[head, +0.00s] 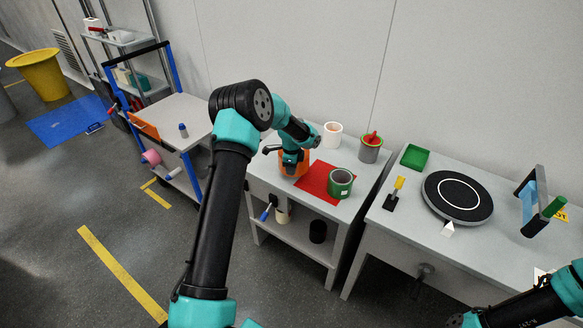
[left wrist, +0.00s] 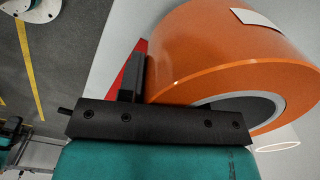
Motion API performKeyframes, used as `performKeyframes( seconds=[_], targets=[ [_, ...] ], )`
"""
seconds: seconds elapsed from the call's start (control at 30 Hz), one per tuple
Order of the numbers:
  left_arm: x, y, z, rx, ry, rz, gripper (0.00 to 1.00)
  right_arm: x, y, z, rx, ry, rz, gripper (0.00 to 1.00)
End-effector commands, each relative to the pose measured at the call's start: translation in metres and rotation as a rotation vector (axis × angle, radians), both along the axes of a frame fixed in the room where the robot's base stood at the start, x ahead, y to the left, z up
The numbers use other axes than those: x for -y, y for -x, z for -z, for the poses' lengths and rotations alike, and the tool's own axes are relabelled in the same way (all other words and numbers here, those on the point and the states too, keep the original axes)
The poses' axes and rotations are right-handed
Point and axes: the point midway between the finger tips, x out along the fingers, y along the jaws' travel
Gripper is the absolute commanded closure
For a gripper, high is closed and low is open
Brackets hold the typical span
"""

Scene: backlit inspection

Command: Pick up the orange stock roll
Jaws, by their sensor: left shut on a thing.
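The orange stock roll (head: 297,168) is at the small grey table, just left of the red mat (head: 318,184). My left gripper (head: 291,157) is over it and shut on it. In the left wrist view the roll (left wrist: 225,45) fills the upper right, its dark-lined core facing the gripper body. One black finger (left wrist: 135,78) shows against the roll's outer side; the other is hidden. I cannot tell whether the roll touches the table. Of my right arm, only links show at the lower right; its gripper is out of view.
A green roll (head: 340,183) stands on the red mat's right part. Behind are a white roll (head: 332,134) and a grey pot with a red object (head: 370,148). The right table (head: 400,235) carries a black turntable (head: 458,194) and a green tray (head: 414,157).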

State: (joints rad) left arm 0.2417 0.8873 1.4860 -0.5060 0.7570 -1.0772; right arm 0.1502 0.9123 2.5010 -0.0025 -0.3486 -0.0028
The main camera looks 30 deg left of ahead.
Motion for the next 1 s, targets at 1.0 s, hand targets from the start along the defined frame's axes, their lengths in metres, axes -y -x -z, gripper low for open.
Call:
performKeyframes(
  seconds=[1.0],
  targets=[
    [0.076,0.117,-0.015,0.005,0.000,0.000,1.00,0.000,0.000,0.000,0.000,0.000,0.000,0.57]
  ],
)
